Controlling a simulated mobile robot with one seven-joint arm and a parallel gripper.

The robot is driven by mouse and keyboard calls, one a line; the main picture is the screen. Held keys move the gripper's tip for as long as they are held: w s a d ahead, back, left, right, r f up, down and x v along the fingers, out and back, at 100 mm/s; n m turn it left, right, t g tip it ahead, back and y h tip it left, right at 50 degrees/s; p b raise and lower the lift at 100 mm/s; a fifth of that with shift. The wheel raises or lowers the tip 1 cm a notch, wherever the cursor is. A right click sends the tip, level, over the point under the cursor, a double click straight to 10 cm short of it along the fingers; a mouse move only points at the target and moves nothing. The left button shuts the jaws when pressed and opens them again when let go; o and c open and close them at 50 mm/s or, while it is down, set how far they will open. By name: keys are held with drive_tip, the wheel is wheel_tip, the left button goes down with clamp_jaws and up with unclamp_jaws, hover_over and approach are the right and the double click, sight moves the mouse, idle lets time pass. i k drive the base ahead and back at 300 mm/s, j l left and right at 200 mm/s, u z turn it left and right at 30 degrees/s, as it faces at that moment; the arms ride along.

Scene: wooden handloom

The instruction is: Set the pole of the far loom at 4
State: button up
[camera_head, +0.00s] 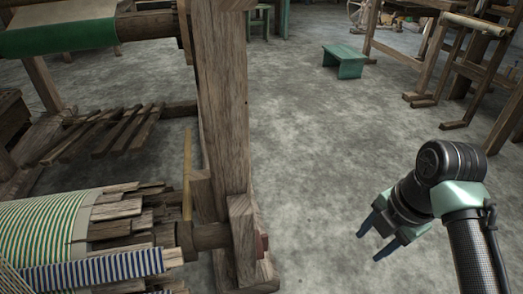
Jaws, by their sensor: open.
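My gripper (375,241) hangs over bare floor at the lower right, its two dark blue fingers apart and nothing between them. A wooden loom (222,95) fills the left side, with a thick upright post. A thin yellowish pole (187,172) stands upright just left of that post, well left of my gripper; its lower end is near the loom's roller. Another wooden frame (440,55) stands farther off at the upper right, partly cut by the picture edge. I cannot tell which one is the far loom. No number 4 or scale is readable.
A striped cloth roll (45,225) with wooden slats lies at the lower left. A green cloth (55,38) hangs from the upper beam. A small green stool (344,58) stands at the back. Grey floor (310,150) between the loom and my arm is clear.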

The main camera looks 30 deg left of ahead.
sight(185, 228)
drive_tip(key=i+l+u, duration=0.1)
drive_tip(key=i+u, duration=0.15)
drive_tip(key=u, duration=0.15)
drive_tip(key=i+l+u, duration=0.15)
drive_tip(key=i+u, duration=0.15)
drive_tip(key=u, duration=0.15)
drive_tip(key=i+l+u, duration=0.2)
drive_tip(key=u, duration=0.2)
drive_tip(key=i+l+u, duration=0.2)
drive_tip(key=l+u, duration=0.25)
drive_tip(key=i+l+u, duration=0.15)
drive_tip(key=u, duration=0.25)
drive_tip(key=l+u, duration=0.4)
drive_tip(key=i+l, duration=0.05)
drive_tip(key=l, duration=0.05)
